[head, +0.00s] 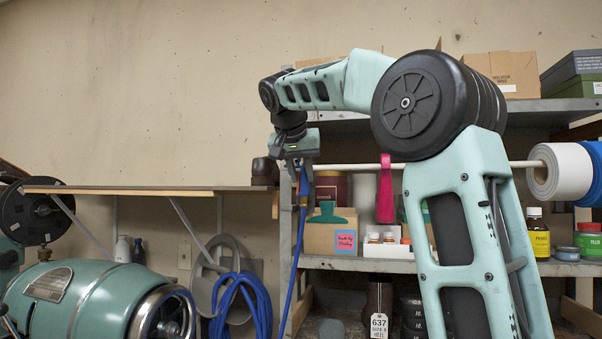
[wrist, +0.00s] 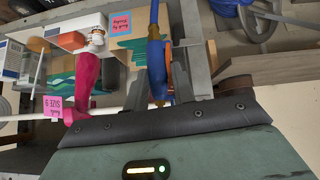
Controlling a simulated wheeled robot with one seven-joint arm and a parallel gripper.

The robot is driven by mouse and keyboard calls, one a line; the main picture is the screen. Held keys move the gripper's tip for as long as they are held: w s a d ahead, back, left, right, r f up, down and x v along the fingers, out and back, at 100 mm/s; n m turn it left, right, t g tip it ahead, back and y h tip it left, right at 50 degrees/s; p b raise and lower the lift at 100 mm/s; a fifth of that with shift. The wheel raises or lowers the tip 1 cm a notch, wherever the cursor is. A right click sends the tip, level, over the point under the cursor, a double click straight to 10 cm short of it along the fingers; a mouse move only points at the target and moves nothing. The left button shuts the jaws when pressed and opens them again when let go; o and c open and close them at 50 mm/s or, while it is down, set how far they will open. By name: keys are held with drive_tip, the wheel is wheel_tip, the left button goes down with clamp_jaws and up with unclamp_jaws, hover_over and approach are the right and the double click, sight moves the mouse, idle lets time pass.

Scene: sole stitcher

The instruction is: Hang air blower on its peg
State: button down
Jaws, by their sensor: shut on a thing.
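The air blower (head: 304,187) is a blue tool with a blue hose hanging down from it past the shelf's left upright. My gripper (head: 299,163) points down and is shut on the blower, holding it in the air at the left end of the shelf. In the wrist view the blue blower body (wrist: 156,65) shows with a brass-coloured tip and an orange part beside it. I cannot pick out the peg in either view.
A horizontal rod (head: 347,167) carries a pink hanging item (head: 385,189) and rolls (head: 560,171). The grey shelf upright (head: 287,240) is close by the blower. A wall ledge (head: 150,190) lies left, above a coiled blue hose (head: 240,308) and a green machine (head: 85,300).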

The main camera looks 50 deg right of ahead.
drive_tip(key=shift+w+d, duration=0.5)
drive_tip(key=shift+d, duration=0.4)
idle(0.5)
drive_tip(key=shift+w+d+f, duration=0.1)
drive_tip(key=shift+w+d, duration=0.15)
drive_tip(key=shift+d, duration=0.15)
idle(0.5)
drive_tip(key=shift+f, duration=0.4)
idle(0.5)
idle(0.3)
drive_tip(key=c, duration=0.8)
unclamp_jaws()
drive_tip(key=shift+o, duration=0.2)
drive_tip(key=s+a+b, duration=0.4)
drive_tip(key=s+a, duration=0.1)
drive_tip(key=a, duration=0.3)
drive_tip(key=shift+a, duration=0.25)
